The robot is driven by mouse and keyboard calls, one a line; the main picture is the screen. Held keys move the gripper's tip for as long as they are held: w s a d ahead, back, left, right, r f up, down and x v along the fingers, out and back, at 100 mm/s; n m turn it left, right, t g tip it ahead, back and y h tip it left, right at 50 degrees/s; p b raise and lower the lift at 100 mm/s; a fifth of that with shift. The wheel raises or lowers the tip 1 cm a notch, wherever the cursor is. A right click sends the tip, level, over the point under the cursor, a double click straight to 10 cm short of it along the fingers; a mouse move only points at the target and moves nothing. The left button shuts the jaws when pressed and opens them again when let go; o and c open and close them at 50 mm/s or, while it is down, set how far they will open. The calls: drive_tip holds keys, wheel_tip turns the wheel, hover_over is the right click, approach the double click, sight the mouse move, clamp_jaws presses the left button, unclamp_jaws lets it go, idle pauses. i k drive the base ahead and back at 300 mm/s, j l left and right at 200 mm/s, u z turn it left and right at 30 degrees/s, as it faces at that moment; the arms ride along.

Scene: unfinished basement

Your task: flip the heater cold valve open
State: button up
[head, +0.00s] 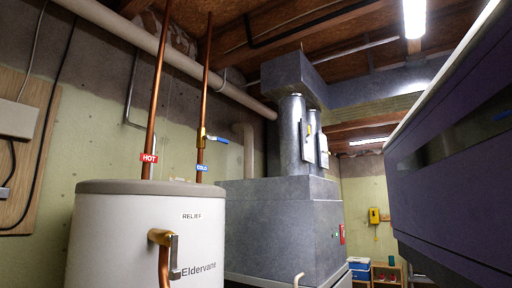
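The cold valve (203,138) is a brass body on the right-hand vertical copper pipe (206,75). Its blue lever (218,140) points out to the right, across the pipe. A blue COLD tag (202,168) is on the same pipe below the valve. The pipe goes down to the top of the white water heater (120,235), lettered "Eldervane". The left copper pipe (158,90) carries a red HOT tag (149,158). My gripper is not in view, so its state and its distance from the lever do not show.
A brass relief valve (161,237) with a metal lever sticks out of the heater's front. A grey metal furnace (285,225) with ducts stands behind and to the right. A pale pipe (170,55) runs under the ceiling behind the copper pipes. Air around the blue lever looks clear.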

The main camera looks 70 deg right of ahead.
sight(207, 137)
drive_tip(key=z, duration=1.25)
